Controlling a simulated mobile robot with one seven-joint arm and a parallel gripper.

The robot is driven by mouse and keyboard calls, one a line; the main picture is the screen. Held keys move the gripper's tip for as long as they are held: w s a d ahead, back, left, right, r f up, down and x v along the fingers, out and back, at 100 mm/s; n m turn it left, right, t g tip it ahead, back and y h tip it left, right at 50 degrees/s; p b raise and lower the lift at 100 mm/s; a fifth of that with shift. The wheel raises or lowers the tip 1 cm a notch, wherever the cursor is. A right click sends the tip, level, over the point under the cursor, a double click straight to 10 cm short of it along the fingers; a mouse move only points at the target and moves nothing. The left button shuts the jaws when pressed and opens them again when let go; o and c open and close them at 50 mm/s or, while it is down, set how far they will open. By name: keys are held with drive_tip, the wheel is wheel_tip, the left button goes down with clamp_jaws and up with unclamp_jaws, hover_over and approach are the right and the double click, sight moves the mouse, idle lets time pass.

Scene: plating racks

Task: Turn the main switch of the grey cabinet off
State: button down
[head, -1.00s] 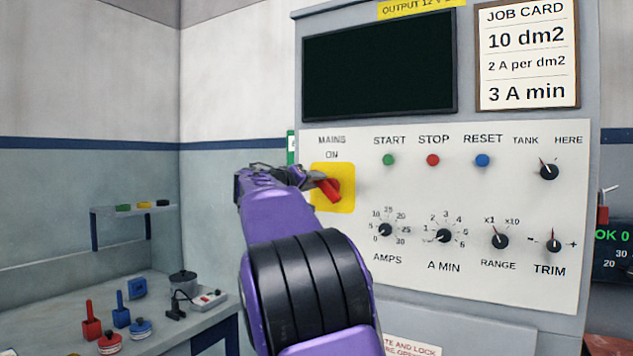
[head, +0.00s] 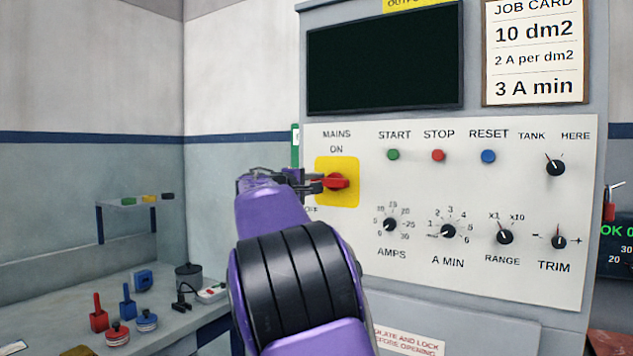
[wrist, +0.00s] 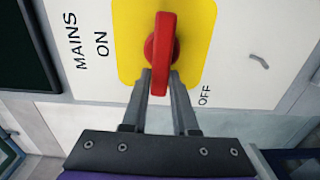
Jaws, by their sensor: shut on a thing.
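The main switch is a red rotary handle (head: 337,181) on a yellow square plate (head: 350,199) at the left of the grey cabinet's (head: 450,290) pale panel. "MAINS ON" stands above the plate, and "OFF" shows at its lower left, partly hidden by my arm. In the head view the handle lies about level, pointing left. My gripper (head: 312,182) reaches it from the left and is shut on the handle's end. In the wrist view the red handle (wrist: 160,55) runs down between the two grey fingers (wrist: 159,88), with "OFF" to the right of them.
Start, stop and reset buttons (head: 437,155) and several black knobs (head: 448,231) sit right of the switch. A dark screen (head: 385,58) is above. A bench (head: 170,325) with red and blue items stands at lower left.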

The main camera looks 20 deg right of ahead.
drive_tip(key=shift+f, duration=0.1)
idle(0.5)
drive_tip(key=c, duration=0.7)
unclamp_jaws()
drive_tip(key=shift+a, duration=0.1)
drive_tip(key=b+v, duration=0.3)
drive_tip(key=v, duration=1.4)
drive_tip(key=shift+s+a, duration=0.1)
drive_tip(key=shift+s, duration=0.1)
